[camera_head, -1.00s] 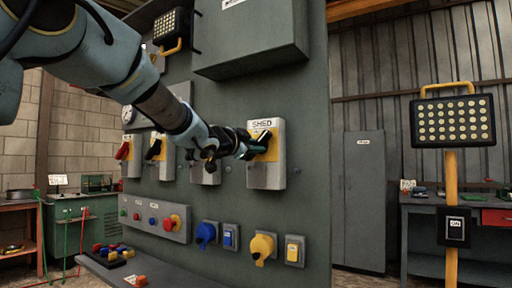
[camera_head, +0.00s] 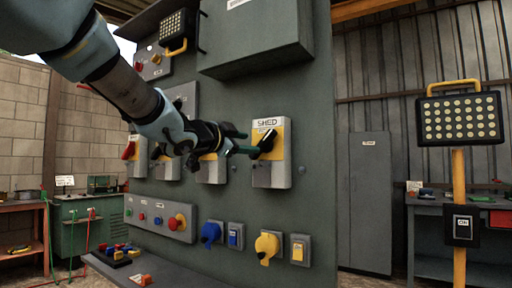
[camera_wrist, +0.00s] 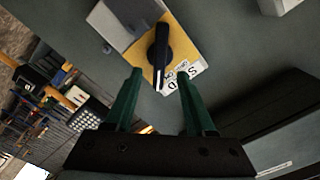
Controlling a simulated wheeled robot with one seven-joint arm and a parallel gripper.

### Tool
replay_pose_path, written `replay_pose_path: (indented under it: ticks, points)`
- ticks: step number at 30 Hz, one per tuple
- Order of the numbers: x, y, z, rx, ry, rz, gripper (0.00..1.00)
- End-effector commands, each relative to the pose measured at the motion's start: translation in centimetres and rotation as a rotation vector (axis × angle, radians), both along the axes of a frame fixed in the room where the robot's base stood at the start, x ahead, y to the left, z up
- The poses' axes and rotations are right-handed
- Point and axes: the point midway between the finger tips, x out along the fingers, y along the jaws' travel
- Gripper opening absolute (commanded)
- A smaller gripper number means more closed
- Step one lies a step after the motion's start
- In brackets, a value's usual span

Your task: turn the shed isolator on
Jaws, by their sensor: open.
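The shed isolator (camera_head: 271,150) is a grey box with a yellow plate and a SHED label on the dark panel. Its black handle (camera_head: 265,143) is tilted in the head view. In the wrist view the handle (camera_wrist: 160,53) stands ahead of my gripper, roughly between the lines of the two fingers. My gripper (camera_head: 240,143) is at the left of the isolator, its green fingers pointing at the handle. Whether a fingertip touches the handle is unclear.
More isolators stand left of it, one with a red handle (camera_head: 129,150). Below are a button box (camera_head: 158,216), a blue socket (camera_head: 211,232) and a yellow socket (camera_head: 268,246). A large grey box (camera_head: 262,45) juts out above. A floodlight (camera_head: 460,119) stands at right.

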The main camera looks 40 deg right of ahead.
Motion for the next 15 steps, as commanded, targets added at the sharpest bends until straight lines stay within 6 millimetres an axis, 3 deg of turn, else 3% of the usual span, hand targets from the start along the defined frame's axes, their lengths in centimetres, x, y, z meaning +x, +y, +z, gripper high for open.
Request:
replay_pose_path:
  ticks: [6,15]
  points:
    - [-0.7,2.6,0.0,0.000,0.000,0.000,0.55]
    - [-0.8,3.0,0.0,0.001,0.000,0.000,0.55]
